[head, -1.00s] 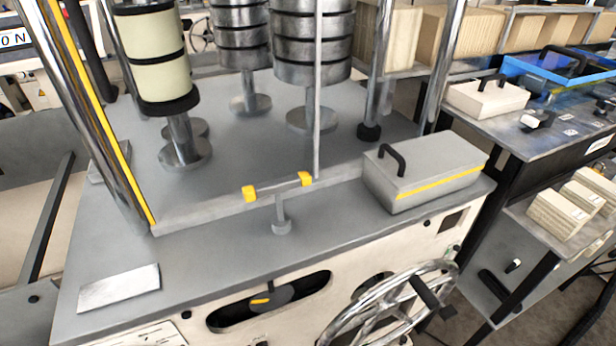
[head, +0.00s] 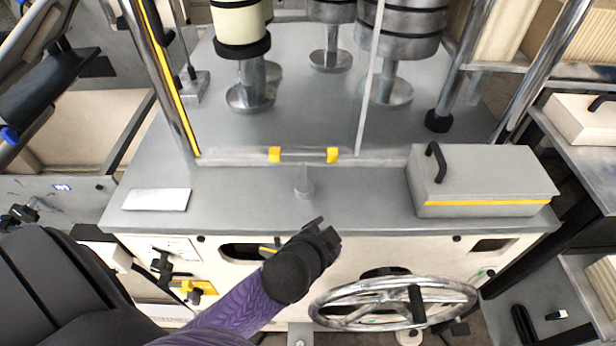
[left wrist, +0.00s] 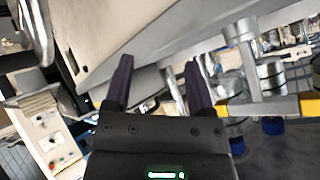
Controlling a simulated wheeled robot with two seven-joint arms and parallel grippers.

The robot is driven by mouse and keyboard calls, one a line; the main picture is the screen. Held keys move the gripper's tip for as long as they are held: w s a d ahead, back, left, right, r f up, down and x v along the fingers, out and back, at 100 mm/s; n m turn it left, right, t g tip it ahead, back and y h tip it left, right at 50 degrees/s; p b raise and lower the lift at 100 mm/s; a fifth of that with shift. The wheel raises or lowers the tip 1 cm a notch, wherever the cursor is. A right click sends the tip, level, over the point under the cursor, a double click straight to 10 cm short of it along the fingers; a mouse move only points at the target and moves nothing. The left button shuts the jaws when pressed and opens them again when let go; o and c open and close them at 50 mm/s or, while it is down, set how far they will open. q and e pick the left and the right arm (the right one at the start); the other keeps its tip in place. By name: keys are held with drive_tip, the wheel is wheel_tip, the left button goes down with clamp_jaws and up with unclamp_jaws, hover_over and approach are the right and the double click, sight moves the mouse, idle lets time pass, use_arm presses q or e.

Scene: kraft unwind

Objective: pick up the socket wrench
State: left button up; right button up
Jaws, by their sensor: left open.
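The socket wrench looks to be the T-shaped tool (head: 304,187) standing upright near the front of the grey machine top. Its cross bar has yellow ends, and its grey stem points down to the surface. In the left wrist view the wrench (left wrist: 263,107) is right of my fingers, with one yellow end close to the right finger. My left gripper (head: 326,232) is in front of the machine's front edge, just below and right of the wrench in the picture. In the left wrist view its two dark fingers (left wrist: 158,75) are apart with nothing held between them. My right gripper is not in view.
A grey lidded box (head: 484,176) with a black handle stands right of the wrench. A pale flat plate (head: 156,200) lies at the left. A thin upright rod (head: 369,85) and roll stands (head: 251,92) are behind. A handwheel (head: 392,300) projects from the front panel.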

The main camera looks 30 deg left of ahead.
use_arm(q)
drive_tip(key=w+r+m+t, duration=0.1)
drive_tip(key=w+r, duration=0.1)
drive_tip(key=w+d+r+m+t, duration=0.1)
drive_tip(key=r, duration=0.1)
drive_tip(key=w+r+m+t+h, duration=0.1)
drive_tip(key=w+r+t, duration=0.1)
drive_tip(key=shift+w+d+m, duration=0.3)
drive_tip(key=shift+w+d, duration=0.05)
drive_tip(key=w+d+r+m+h+p, duration=0.1)
drive_tip(key=w+d+r+m+h, duration=0.1)
drive_tip(key=d+r+m+h, duration=0.6)
drive_tip(key=w+d+r+m+h, duration=0.2)
drive_tip(key=r+m+h, duration=0.4)
drive_tip(key=m, duration=0.5)
drive_tip(key=m+g+y+p, duration=0.2)
drive_tip(key=m+g+y, duration=1.2)
drive_tip(key=m, duration=0.5)
hover_over(303, 151)
drive_tip(key=f, duration=0.2)
drive_tip(key=shift+w+f, duration=0.3)
drive_tip(key=shift+f, duration=0.05)
drive_tip(key=f, duration=0.8)
drive_tip(key=shift+s+f+b, duration=0.3)
drive_tip(key=shift+f+b, duration=0.05)
drive_tip(key=shift+f, duration=0.5)
drive_tip(key=shift+r, duration=0.1)
clamp_jaws()
